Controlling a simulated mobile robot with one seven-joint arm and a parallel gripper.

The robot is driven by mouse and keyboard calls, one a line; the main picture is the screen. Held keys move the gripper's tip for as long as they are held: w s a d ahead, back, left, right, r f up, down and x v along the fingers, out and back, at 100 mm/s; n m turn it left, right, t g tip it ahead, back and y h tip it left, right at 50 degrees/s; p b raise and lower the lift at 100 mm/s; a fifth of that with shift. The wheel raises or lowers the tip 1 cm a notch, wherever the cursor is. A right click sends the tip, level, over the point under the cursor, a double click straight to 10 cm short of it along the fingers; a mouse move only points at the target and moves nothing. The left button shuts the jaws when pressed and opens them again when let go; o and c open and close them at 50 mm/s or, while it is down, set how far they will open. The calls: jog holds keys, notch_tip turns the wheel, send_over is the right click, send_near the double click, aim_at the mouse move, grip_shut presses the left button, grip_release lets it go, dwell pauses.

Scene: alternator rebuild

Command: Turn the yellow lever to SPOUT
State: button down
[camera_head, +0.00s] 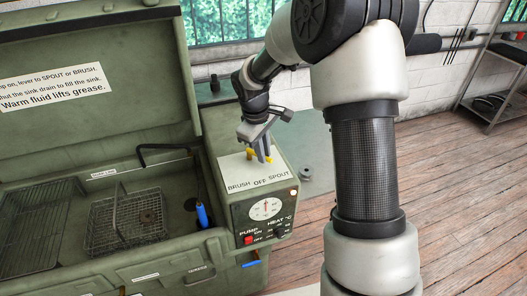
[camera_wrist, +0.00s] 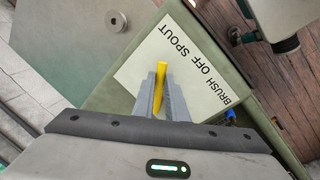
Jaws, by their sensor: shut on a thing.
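The yellow lever (camera_head: 250,153) sits on the white label plate (camera_head: 233,175) on top of the green control box. The plate reads BRUSH, OFF, SPOUT from left to right in the head view. My gripper (camera_head: 262,155) points down and is shut on the lever, with yellow showing on both sides of the fingers. In the wrist view the lever (camera_wrist: 160,72) runs between the two grey fingers (camera_wrist: 159,82), its far end sticking out beyond them. The fingers hide part of the lever, so I cannot tell exactly which word it points to.
The box front has a dial (camera_head: 265,209), a red pump switch (camera_head: 249,239) and a heat knob (camera_head: 280,233). The open green sink (camera_head: 160,245) with a wire basket (camera_head: 122,224) and blue-handled brush (camera_head: 202,216) is at left. A metal ring (camera_head: 306,173) lies right of the box.

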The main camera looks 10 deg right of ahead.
jog(key=shift+w+d+r+n, duration=0.1)
jog(key=shift+w+d+n, duration=0.3)
jog(key=shift+n, duration=0.5)
jog(key=shift+a, duration=0.1)
jog(key=c, duration=1.8)
grip_release()
jog(key=shift+o, duration=0.2)
notch_tip(320, 180, up, 17)
jog(key=s+a, duration=0.2)
jog(key=shift+s, duration=0.4)
